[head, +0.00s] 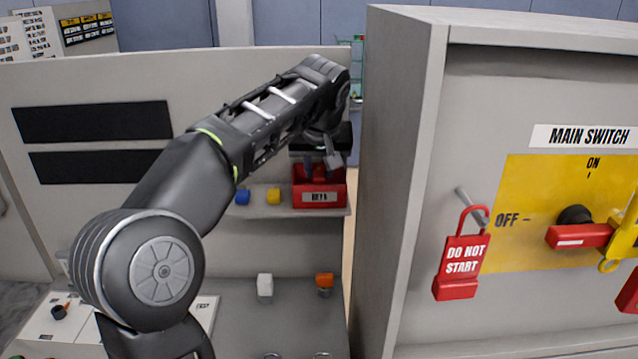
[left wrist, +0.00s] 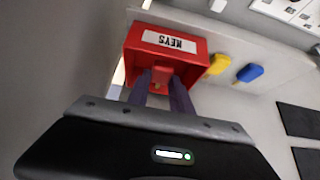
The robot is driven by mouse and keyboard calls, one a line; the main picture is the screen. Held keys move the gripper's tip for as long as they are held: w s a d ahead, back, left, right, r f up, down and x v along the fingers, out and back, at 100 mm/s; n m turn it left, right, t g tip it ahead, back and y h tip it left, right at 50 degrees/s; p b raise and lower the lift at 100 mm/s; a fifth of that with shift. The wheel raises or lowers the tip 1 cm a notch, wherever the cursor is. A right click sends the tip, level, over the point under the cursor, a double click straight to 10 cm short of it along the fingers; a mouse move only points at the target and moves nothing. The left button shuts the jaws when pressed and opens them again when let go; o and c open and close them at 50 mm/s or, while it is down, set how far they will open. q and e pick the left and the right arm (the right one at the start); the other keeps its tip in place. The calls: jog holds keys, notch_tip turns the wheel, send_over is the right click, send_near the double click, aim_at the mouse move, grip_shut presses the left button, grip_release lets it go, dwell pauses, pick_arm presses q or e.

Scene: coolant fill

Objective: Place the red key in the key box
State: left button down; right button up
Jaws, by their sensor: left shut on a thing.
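The red key box (head: 320,198) stands at the right end of the shelf, its label facing front. In the left wrist view the open box (left wrist: 131,57) shows upside down with the label KEYS. My left gripper (head: 319,170) is over the box, pointing down into its opening. In the left wrist view the dark fingers of my left gripper (left wrist: 161,80) are shut on the red key (left wrist: 162,73), whose red head shows between the tips inside the box outline. Whether the key touches the box floor cannot be told. My right gripper is not in view.
A yellow key (head: 273,196) and a blue key (head: 242,197) are on the shelf left of the box. A white piece (head: 265,284) and an orange piece (head: 324,281) are lower down. The main switch cabinet (head: 400,150) rises close to the right, with a red padlock (head: 460,267).

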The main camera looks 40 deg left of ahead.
aim_at(319, 177)
pick_arm(q)
jog(key=shift+f, duration=1.8)
jog(key=shift+f, duration=0.1)
jog(key=shift+f, duration=0.15)
jog(key=c, duration=1.1)
grip_release()
jog(key=shift+c, duration=0.2)
jog(key=shift+r, duration=0.4)
jog(key=v, duration=1.1)
jog(key=shift+s+d+r, duration=0.2)
jog(key=shift+s+r, duration=0.05)
